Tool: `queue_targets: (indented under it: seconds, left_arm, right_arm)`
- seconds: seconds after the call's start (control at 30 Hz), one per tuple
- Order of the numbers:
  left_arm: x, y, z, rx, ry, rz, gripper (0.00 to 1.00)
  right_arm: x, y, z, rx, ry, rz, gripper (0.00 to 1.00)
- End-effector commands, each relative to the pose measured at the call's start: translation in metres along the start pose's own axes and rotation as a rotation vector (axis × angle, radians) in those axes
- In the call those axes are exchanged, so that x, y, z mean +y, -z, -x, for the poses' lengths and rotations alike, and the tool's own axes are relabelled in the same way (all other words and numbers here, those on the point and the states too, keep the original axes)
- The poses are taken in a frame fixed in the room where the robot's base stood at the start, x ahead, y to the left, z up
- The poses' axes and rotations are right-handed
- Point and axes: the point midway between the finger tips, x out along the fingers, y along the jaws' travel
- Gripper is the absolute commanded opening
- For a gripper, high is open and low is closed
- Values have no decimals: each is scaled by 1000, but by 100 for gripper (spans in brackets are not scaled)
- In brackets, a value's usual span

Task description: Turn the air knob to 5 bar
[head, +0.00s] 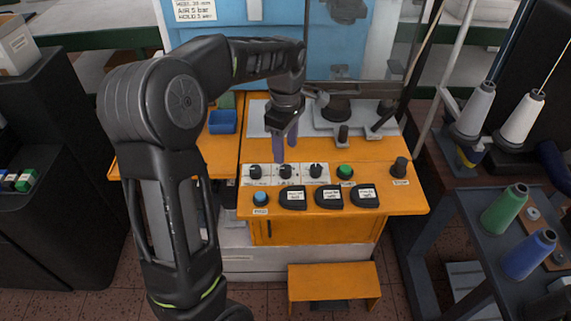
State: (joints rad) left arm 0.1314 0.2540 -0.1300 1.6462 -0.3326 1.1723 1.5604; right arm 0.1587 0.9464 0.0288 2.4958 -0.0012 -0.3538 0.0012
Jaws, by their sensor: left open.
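A white panel on the orange bench carries a row of three black knobs: a left knob (255,172), a middle knob (286,171) and a right knob (316,170). Their labels are too small to read, so I cannot tell which is the air knob. A sign (195,10) at the top reads "AIR 5 bar" among other lines. My left gripper (285,151) is open and empty, fingers pointing down, just behind and above the middle knob. It appears apart from the knobs. My right gripper is not in view.
A green button (344,172) and a dark knob (399,167) stand right of the panel. A blue button (260,198) and several black labelled blocks line the front of the orange bench (220,160). A blue bin (223,122) sits at left, thread spools (503,209) at right.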

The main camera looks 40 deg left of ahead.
Motion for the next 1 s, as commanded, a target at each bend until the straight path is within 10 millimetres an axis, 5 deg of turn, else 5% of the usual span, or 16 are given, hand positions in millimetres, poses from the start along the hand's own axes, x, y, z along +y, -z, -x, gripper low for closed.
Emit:
queue_targets:
  seconds: [0.53,0.87,1.0]
  left_arm:
    - [-1,0,-70,0,3,1,52]
    - [0,0,-75,0,0,0,52]
    - [0,0,-75,0,0,0,42]
  right_arm:
    - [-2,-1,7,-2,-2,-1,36]
    - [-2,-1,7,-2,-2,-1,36]
    - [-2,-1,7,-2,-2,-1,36]
